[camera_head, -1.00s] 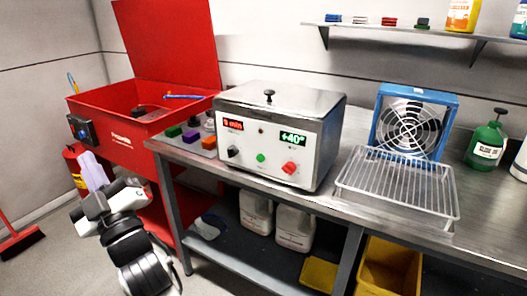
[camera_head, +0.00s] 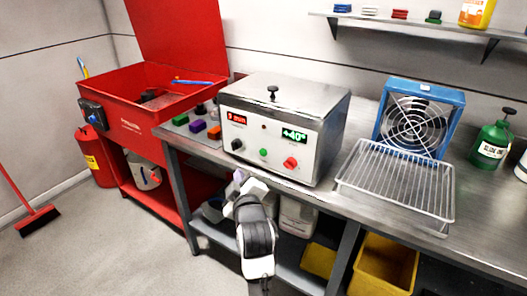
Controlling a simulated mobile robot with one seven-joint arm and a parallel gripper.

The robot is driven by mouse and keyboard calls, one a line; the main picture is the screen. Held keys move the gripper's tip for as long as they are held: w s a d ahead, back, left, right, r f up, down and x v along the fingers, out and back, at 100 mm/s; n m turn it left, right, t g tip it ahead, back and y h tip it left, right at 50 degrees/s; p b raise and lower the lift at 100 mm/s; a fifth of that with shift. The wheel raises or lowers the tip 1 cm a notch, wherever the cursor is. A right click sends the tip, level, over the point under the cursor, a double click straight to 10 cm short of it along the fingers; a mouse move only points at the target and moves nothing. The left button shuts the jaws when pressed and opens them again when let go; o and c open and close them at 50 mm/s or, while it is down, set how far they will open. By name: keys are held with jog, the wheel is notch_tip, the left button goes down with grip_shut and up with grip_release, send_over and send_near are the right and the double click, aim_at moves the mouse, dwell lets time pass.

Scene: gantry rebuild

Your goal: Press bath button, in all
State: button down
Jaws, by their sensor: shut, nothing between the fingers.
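The bath (camera_head: 281,121) is a steel box with a lidded top and black lid knob, standing on the steel bench. Its front panel has a red display reading about 9 min and a green display reading +40°. Below them are a black knob (camera_head: 237,145), a round green button (camera_head: 263,152) and a red control (camera_head: 290,163). My gripper (camera_head: 238,178) is below and in front of the panel's left part, apart from the green button. It is shut and empty, its pale lavender fingers partly hidden by my arm.
Left of the bath lie coloured blocks (camera_head: 197,126) on a tray, then a red open-lidded washer (camera_head: 150,108). A wire rack (camera_head: 397,178) and blue fan (camera_head: 424,110) stand right. White jugs (camera_head: 297,216) and yellow bins (camera_head: 384,268) sit below the bench.

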aim_at(263, 153)
jog(key=shift+w+d+b, duration=0.1)
jog(key=shift+w+d, duration=0.75)
jog(key=shift+w, duration=0.35)
jog(key=shift+w+d+b, duration=0.15)
jog(key=shift+w+d, duration=0.7)
jog(key=shift+w, duration=0.3)
jog(key=shift+w+d+b, duration=0.1)
jog(key=shift+w+d, duration=0.75)
jog(key=shift+w, duration=0.35)
jog(key=shift+w, duration=0.15)
jog(key=shift+w+d, duration=0.2)
jog(key=shift+d, duration=0.05)
jog(key=shift+w+d+b, duration=0.25)
jog(key=shift+w+b, duration=0.1)
jog(key=shift+b, duration=0.1)
dwell(0.5)
jog(key=shift+s+a, duration=0.5)
jog(key=shift+s, duration=0.2)
